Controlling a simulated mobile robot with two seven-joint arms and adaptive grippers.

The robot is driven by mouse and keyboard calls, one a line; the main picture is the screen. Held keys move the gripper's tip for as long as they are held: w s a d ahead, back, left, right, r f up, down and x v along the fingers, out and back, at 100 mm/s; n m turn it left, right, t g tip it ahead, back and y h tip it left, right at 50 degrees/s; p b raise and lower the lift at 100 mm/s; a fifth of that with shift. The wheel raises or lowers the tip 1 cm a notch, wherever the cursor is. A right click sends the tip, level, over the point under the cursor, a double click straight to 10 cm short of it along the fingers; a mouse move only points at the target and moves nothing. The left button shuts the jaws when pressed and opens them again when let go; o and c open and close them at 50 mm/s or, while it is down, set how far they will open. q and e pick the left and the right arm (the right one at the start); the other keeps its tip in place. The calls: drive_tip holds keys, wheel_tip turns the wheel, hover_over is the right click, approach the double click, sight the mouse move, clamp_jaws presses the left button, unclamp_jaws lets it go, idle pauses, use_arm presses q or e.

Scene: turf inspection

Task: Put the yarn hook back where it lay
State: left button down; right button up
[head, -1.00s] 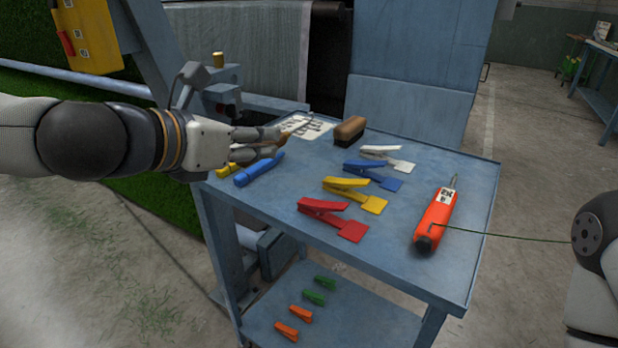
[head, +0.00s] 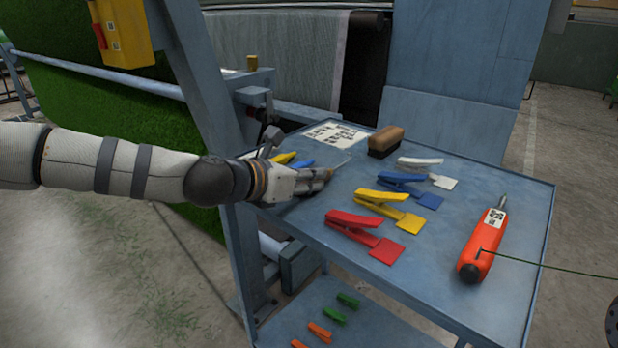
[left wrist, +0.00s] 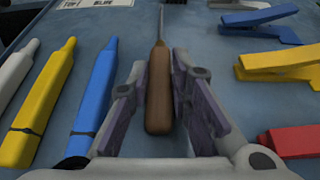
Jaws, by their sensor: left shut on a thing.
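The yarn hook has a brown wooden handle and a thin metal shaft (head: 342,165). In the left wrist view the handle (left wrist: 158,95) lies between the two fingers, with the shaft pointing away from me. My left gripper (head: 326,174) is shut on this handle, low over the left part of the blue cart top (head: 420,268). It also shows in the left wrist view (left wrist: 158,85). I cannot tell whether the hook touches the surface. My right gripper is out of view.
Blue (left wrist: 92,98), yellow (left wrist: 38,103) and white markers lie left of the hook. Red (head: 364,234), yellow (head: 396,208), blue (head: 411,188) and white clamps lie to the right. A brush (head: 385,141), a printed sheet (head: 335,134) and an orange tool (head: 482,245) are also on top.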

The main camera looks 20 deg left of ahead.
use_arm(q)
drive_tip(key=shift+r, duration=0.15)
drive_tip(key=shift+f, duration=0.2)
drive_tip(key=c, duration=1.5)
unclamp_jaws()
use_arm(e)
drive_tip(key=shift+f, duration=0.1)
use_arm(q)
drive_tip(key=shift+o, duration=0.2)
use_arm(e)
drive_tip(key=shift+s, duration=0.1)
use_arm(q)
drive_tip(key=shift+s+a+r, duration=0.1)
drive_tip(key=shift+s+r, duration=0.15)
drive_tip(key=shift+r, duration=0.2)
drive_tip(key=p+v, duration=0.3)
drive_tip(key=v, duration=0.8)
drive_tip(key=shift+s, duration=0.2)
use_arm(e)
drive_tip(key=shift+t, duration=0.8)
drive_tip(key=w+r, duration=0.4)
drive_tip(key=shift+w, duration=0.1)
